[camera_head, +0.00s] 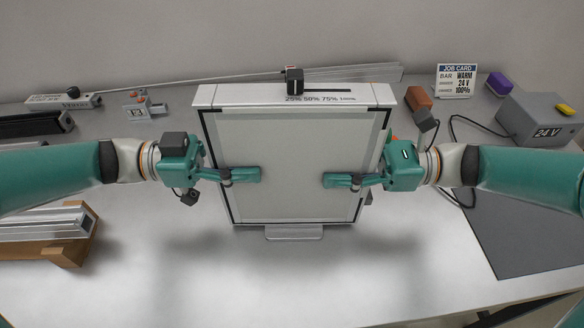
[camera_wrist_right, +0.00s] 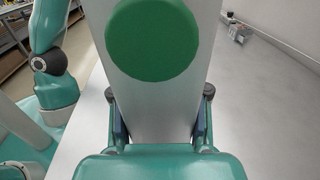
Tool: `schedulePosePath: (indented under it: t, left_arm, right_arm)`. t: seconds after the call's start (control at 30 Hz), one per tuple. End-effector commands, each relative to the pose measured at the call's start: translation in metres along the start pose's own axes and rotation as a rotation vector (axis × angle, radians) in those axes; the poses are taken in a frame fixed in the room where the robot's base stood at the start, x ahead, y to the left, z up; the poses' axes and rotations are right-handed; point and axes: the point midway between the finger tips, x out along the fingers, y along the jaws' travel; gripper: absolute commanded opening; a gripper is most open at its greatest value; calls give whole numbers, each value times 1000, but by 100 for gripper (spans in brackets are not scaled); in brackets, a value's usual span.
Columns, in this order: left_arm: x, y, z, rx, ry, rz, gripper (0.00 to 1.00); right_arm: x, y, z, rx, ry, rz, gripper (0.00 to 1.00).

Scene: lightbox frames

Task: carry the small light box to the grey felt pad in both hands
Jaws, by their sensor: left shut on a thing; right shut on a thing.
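The small light box (camera_head: 290,140) is a pale panel with a dark inner frame line and a top edge marked 25% to 100%. It is held up, facing me, in the middle of the head view. My left gripper (camera_head: 232,175) is shut on its left side, and my right gripper (camera_head: 352,180) is shut on its right side. In the right wrist view the fingers (camera_wrist_right: 160,125) clasp the box's grey side (camera_wrist_right: 155,95), which has a green disc (camera_wrist_right: 152,38). The grey felt pad (camera_head: 525,225) lies flat on the right of the table, partly behind my right arm.
A grey 24 V supply box (camera_head: 540,120) with a cable, an orange block (camera_head: 418,98), a purple block (camera_head: 499,84) and a job card (camera_head: 456,80) stand at the back right. Metal profiles in a wooden holder (camera_head: 75,245) lie at the left. The front middle of the table (camera_head: 290,280) is clear.

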Motion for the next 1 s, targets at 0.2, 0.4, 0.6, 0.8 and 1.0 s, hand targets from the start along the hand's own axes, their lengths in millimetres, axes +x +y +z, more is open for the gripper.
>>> schedulePosePath:
  t: [0.2, 0.4, 0.6, 0.8, 1.0]
  left_arm:
    - [0, 0, 0, 0, 0, -1, 0]
    - [0, 0, 0, 0, 0, -1, 0]
    - [0, -1, -3, 1, 2, -2, 0]
    - [0, -1, -16, 2, 2, -2, 0]
    - [0, -1, -35, 2, 1, -3, 0]
  right_arm:
    - [0, 0, 0, 0, 0, 1, 0]
    - [0, 0, 0, 0, 0, 2, 0]
    - [0, 1, 4, -2, -2, 2, 0]
    - [0, 1, 16, -2, -2, 2, 0]
    - [0, 1, 35, -2, -2, 2, 0]
